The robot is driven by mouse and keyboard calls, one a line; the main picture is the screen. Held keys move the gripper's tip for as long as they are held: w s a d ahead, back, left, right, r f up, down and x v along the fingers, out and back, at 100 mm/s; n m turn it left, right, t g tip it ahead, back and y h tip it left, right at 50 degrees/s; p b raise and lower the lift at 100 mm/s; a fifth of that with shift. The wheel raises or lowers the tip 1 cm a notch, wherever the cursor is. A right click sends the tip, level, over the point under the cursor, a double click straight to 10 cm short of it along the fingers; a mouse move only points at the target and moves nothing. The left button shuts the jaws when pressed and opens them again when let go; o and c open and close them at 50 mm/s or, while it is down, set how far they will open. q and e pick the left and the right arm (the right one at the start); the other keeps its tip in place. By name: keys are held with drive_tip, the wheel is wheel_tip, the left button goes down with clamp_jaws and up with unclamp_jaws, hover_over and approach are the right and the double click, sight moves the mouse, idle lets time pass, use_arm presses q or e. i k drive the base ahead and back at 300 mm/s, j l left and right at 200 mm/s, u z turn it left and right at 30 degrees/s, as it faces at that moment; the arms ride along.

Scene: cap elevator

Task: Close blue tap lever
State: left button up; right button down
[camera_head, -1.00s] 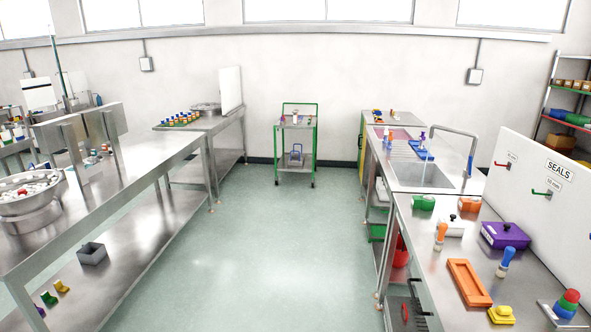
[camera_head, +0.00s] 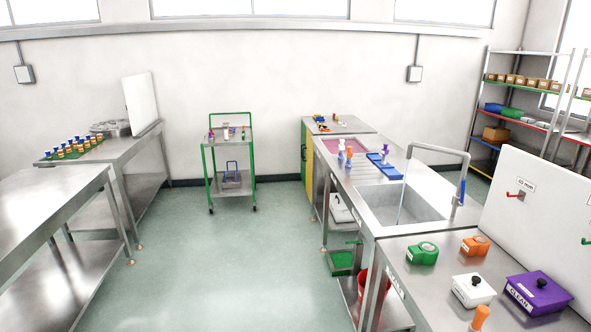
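The tap (camera_head: 440,149) is a grey arched pipe standing at the right rim of the sink (camera_head: 385,205). Its blue lever (camera_head: 462,189) shows as a small blue upright piece on the right side of the tap body. A thin pale vertical line, which looks like running water, drops from the spout into the basin. The lever's exact angle is too small to tell. Neither of my grippers is in view.
The right counter (camera_head: 408,258) carries a green dispenser (camera_head: 422,253), an orange one (camera_head: 475,245), a white box (camera_head: 472,290) and a purple box (camera_head: 538,294). A white board (camera_head: 545,215) stands behind them. A green trolley (camera_head: 231,165) stands by the wall. The floor (camera_head: 220,260) between the benches is clear.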

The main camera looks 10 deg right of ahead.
sight(463, 182)
drive_tip(key=i+z, duration=0.35)
drive_tip(key=i, duration=0.15)
drive_tip(key=i+j+z, duration=0.3)
drive_tip(key=i, duration=0.2)
drive_tip(key=i+j+z, duration=0.35)
drive_tip(key=i, duration=0.15)
drive_tip(key=i+j+z, duration=0.3)
drive_tip(key=i+j, duration=0.05)
drive_tip(key=i, duration=0.1)
